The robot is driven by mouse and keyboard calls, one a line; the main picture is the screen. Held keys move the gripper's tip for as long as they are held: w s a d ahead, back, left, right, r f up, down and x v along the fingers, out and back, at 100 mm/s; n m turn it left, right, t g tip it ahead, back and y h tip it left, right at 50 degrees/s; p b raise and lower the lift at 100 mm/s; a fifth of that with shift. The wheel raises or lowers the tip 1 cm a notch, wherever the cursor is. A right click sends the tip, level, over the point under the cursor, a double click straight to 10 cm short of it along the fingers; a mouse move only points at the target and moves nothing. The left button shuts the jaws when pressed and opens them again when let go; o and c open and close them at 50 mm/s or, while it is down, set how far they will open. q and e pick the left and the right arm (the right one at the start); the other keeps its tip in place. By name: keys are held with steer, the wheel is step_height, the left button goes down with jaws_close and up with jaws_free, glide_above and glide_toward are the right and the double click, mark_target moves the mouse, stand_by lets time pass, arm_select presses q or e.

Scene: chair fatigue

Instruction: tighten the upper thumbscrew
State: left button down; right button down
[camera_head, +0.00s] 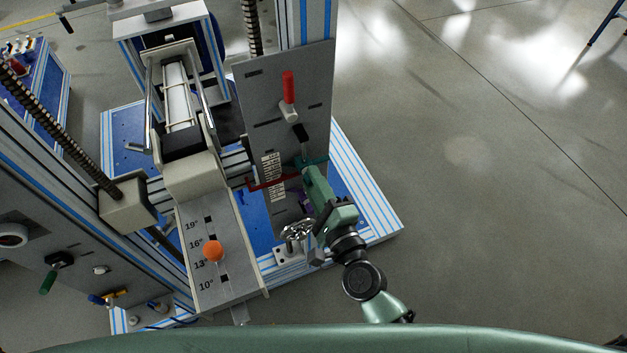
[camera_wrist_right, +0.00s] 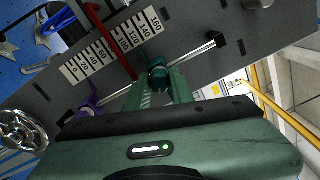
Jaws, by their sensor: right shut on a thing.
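My right gripper (camera_head: 305,166) reaches the grey upright panel from the front right. It is shut on a dark teal thumbscrew (camera_wrist_right: 158,78), which shows between its two green fingers in the right wrist view. A purple thumbscrew (camera_wrist_right: 88,108) sits lower on the same panel, left of the fingers in the wrist view; it is mostly hidden behind my gripper in the head view. A printed scale (camera_wrist_right: 118,46) and a red pointer (camera_wrist_right: 112,38) are beside the held thumbscrew. The turn of the held thumbscrew cannot be read. My left gripper is not in view.
A red handle (camera_head: 289,88) sticks out from the panel (camera_head: 318,92) above my gripper. A numbered grey plate (camera_head: 232,262) with an orange knob (camera_head: 213,251) stands to the left. The floor on the right is clear.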

steer(key=c, duration=1.2)
jaws_free()
steer(key=b+v, duration=0.2)
steer(key=v, duration=0.5)
steer(key=shift+s+d, duration=0.15)
steer(key=shift+s, duration=0.2)
